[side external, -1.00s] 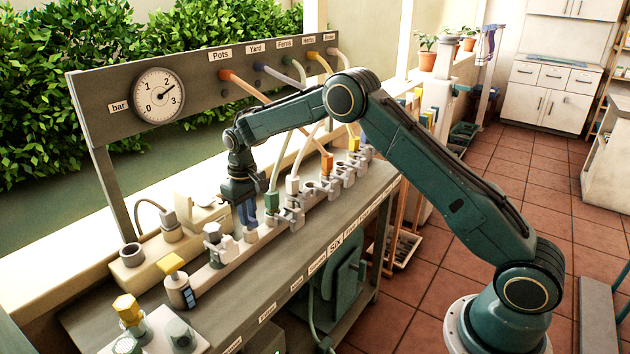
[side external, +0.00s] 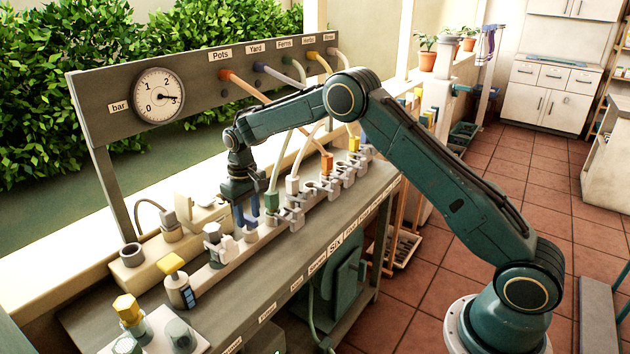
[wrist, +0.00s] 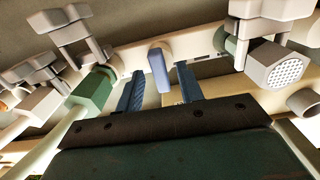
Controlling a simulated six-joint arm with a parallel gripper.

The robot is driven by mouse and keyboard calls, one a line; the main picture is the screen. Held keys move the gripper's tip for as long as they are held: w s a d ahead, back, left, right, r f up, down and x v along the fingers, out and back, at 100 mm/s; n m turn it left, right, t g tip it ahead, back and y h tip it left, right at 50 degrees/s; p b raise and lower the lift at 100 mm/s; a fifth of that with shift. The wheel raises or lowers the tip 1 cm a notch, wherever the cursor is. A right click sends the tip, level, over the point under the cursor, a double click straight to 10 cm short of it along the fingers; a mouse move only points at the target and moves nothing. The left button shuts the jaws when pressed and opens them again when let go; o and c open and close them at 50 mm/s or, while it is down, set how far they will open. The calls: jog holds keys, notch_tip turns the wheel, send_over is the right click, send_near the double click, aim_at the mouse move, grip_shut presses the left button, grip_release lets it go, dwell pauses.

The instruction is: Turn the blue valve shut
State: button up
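The blue valve (wrist: 158,68) shows in the wrist view as a small blue lever on the pale rail. The lever lies roughly across the rail's length. My gripper (wrist: 158,88) has its two blue fingers apart, one on each side of the lever, with gaps visible on both sides. In the side view my gripper (side external: 246,212) points down over the rail, with its fingers spread. The valve itself is hard to make out there behind the fingers.
A green hose connector (wrist: 94,90) sits close left of the fingers, and a grey perforated nozzle (wrist: 273,64) is at the right. Several clamp-like fittings line the rail. The pressure gauge (side external: 158,96) reads about 3.

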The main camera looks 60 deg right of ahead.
aim_at(248, 217)
notch_tip(248, 217, up, 14)
dwell(0.6)
dwell(0.4)
jog(key=s+r+t, duration=0.1)
jog(key=s+r, duration=0.6)
jog(key=s, duration=0.3)
jog(key=s+r+t, duration=0.2)
jog(key=s+r, duration=0.5)
jog(key=s, duration=0.3)
jog(key=s+f+t, duration=0.1)
jog(key=s+f, duration=0.1)
jog(key=s, duration=0.8)
jog(key=s+a+f+t, duration=0.1)
jog(key=s+f, duration=0.2)
jog(key=s, duration=0.8)
jog(key=shift+f+t, duration=0.25)
jog(key=shift+t, duration=0.05)
